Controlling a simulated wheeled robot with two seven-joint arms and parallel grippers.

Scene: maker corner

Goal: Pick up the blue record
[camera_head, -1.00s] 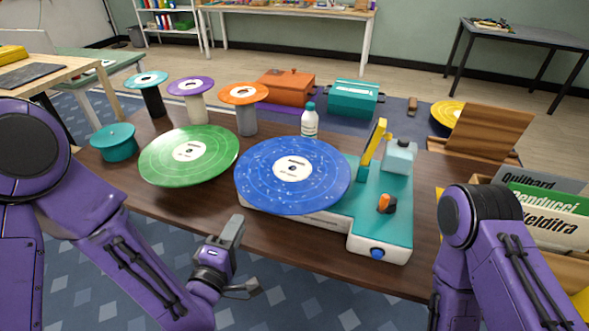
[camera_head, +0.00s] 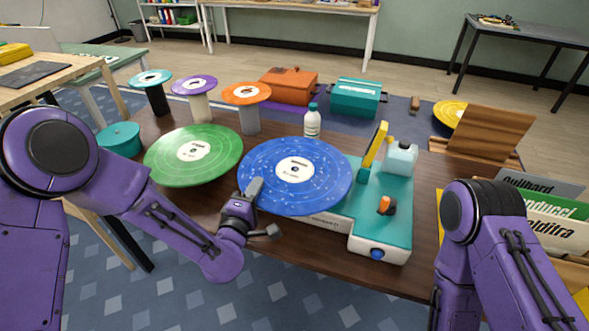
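The blue record (camera_head: 325,180) with a white label lies flat on the white and teal turntable (camera_head: 385,228), its left edge overhanging. My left gripper (camera_head: 267,207) is at the record's near left edge. Its fingers are apart: one overlaps the record's edge in the picture, the other is lower and nearer to me. I cannot tell whether it touches the record, and nothing is clearly held. My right arm shows at the right, but its gripper is out of view.
A green record (camera_head: 215,165) lies left of the blue one. A white bottle (camera_head: 312,124) stands behind it. Small stands with teal, purple and orange discs are at the back left. A record crate (camera_head: 560,268) is at the right. The turntable has a yellow arm (camera_head: 375,146).

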